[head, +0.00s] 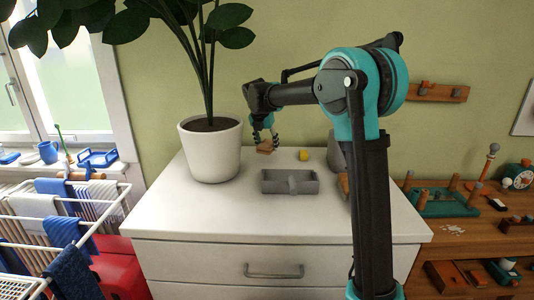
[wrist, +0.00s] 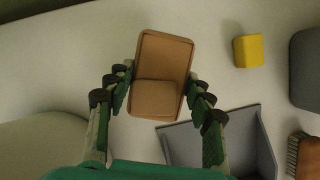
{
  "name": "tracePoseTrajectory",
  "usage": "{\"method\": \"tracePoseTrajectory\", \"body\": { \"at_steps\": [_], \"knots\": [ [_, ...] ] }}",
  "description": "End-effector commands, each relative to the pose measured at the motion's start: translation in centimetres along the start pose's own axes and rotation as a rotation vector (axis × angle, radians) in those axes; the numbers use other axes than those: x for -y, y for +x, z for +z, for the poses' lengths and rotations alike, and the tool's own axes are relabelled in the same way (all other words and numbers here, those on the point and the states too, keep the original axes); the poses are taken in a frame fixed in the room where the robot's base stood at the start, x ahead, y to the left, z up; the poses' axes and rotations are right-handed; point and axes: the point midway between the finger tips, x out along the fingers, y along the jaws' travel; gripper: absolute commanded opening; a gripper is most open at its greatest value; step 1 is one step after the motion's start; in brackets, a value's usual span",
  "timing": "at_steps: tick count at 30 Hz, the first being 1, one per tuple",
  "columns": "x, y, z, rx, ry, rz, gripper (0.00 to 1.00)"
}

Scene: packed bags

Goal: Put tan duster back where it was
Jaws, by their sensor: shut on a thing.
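The tan duster (wrist: 164,65) is a block with rounded corners and a raised part at one end. My gripper (wrist: 158,88) is shut on it, with fingers on both long sides. In the head view, my gripper (head: 265,138) and the tan duster (head: 266,150) are over the back of the white dresser, just right of the plant pot. I cannot tell whether the duster touches the top.
A white plant pot (head: 211,155) stands close left of my gripper. A yellow block (head: 303,155) is to the right. A grey rounded object (head: 335,153) is partly behind my arm. A brown brush (wrist: 309,155) lies right of the tray. The dresser's front (head: 220,222) is clear.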

Motion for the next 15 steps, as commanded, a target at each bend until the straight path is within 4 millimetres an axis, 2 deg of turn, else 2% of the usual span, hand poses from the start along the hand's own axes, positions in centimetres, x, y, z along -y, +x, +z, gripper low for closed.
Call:
{"method": "tracePoseTrajectory", "body": {
  "at_steps": [5, 10, 15],
  "knots": [
    [0.0, 1.1, -0.5, 0.000, 0.000, 0.000, 0.21],
    [0.0, 3.3, -1.3, 0.000, 0.000, 0.000, 0.21],
    [0.0, 3.7, -1.5, 0.000, 0.000, 0.000, 0.21]
  ]
}}
